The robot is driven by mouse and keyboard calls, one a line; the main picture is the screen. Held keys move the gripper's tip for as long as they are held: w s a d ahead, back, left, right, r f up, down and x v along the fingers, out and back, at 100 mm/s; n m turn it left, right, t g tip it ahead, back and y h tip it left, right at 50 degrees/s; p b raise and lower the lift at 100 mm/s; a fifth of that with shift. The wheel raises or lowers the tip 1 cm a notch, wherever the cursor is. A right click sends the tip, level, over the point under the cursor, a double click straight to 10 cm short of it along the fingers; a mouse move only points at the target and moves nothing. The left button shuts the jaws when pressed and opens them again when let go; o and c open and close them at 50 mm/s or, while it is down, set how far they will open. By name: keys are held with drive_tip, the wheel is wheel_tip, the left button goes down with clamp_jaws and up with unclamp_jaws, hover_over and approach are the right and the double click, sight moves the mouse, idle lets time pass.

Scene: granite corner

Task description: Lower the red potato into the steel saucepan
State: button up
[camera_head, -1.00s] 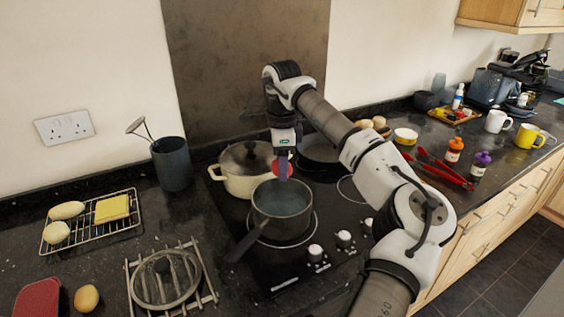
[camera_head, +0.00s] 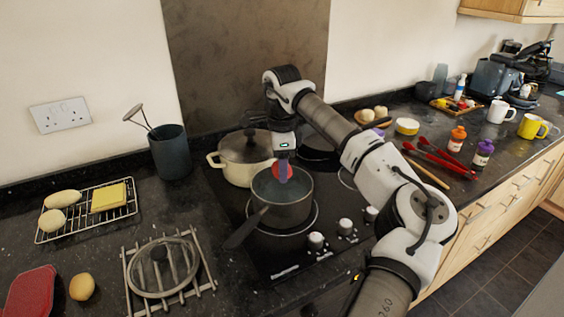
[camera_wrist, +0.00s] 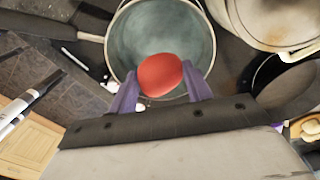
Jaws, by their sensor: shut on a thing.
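The red potato (camera_head: 281,172) is held between the purple fingers of my gripper (camera_head: 284,165). The steel saucepan (camera_head: 282,212) stands on the black hob with its dark handle pointing to the front left. In the head view the potato is at the saucepan's opening, in front of its far inner wall. In the wrist view the potato (camera_wrist: 160,74) sits between both fingertips (camera_wrist: 160,84), over the saucepan's opening (camera_wrist: 205,30). How far it is above the pan's bottom, I cannot tell.
A cream pot with a glass lid (camera_head: 243,157) stands close behind the saucepan. A glass lid (camera_head: 161,268) lies on a metal rack at the front left. A utensil pot (camera_head: 170,152) stands at the back left. Red utensils (camera_head: 440,158) lie at the right.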

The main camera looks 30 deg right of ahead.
drive_tip(key=shift+f+b, duration=1.6)
drive_tip(key=shift+f, duration=1.35)
drive_tip(key=shift+f+b, duration=1.45)
drive_tip(key=shift+f, duration=1.05)
drive_tip(key=o, duration=1.1)
drive_tip(key=shift+c, duration=0.2)
drive_tip(key=shift+r, duration=0.1)
